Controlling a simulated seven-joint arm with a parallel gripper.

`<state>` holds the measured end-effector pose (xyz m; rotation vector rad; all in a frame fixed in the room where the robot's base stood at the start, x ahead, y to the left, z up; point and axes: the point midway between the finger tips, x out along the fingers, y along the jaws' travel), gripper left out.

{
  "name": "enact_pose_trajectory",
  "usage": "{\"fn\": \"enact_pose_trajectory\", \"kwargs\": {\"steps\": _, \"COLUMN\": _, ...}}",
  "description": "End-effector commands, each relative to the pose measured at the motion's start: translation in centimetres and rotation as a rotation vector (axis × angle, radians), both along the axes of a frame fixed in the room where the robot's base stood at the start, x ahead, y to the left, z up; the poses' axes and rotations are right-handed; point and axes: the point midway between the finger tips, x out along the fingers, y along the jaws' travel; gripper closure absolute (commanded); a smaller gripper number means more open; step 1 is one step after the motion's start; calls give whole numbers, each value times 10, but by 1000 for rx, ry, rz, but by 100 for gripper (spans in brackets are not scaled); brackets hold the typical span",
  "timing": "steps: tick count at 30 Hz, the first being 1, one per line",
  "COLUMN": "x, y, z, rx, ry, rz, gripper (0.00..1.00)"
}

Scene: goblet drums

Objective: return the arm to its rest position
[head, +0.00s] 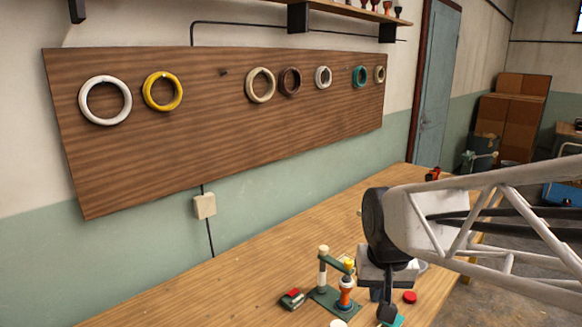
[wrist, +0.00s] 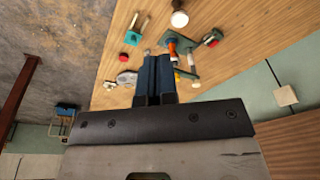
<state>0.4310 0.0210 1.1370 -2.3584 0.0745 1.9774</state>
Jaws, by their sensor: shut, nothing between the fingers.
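My gripper (head: 387,312) hangs over the right part of the wooden workbench in the head view, at the end of my white lattice arm. In the wrist view its two blue fingers (wrist: 153,65) are pressed together with nothing between them. A small orange goblet drum (head: 346,292) stands by a green stand (head: 325,297) to the left of my gripper; the drum also shows in the wrist view (wrist: 172,48), just past the fingertips. Whether the fingers touch anything cannot be told.
The workbench (head: 235,290) is bare at left. A grey box (head: 372,276) is close behind my gripper. A red round piece (head: 410,297) and a red-and-black block (head: 292,298) lie nearby. A wall board (head: 210,160) holds several rings. A shelf (head: 345,10) is above.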

Motion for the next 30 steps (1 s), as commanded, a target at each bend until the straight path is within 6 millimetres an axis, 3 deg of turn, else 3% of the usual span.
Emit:
{"fn": "enact_pose_trajectory", "kwargs": {"steps": 9, "x": -75, "y": -18, "z": 6, "rx": -15, "ry": -39, "rz": 34, "gripper": 100}}
{"fn": "enact_pose_trajectory", "kwargs": {"steps": 15, "x": -105, "y": -24, "z": 3, "rx": -22, "ry": -53, "rz": 50, "gripper": 100}}
{"fn": "enact_pose_trajectory", "kwargs": {"steps": 21, "x": -115, "y": -25, "z": 2, "rx": -26, "ry": -56, "rz": 56, "gripper": 100}}
{"fn": "enact_pose_trajectory", "kwargs": {"steps": 30, "x": -115, "y": -25, "z": 2, "rx": -26, "ry": -56, "rz": 56, "gripper": 100}}
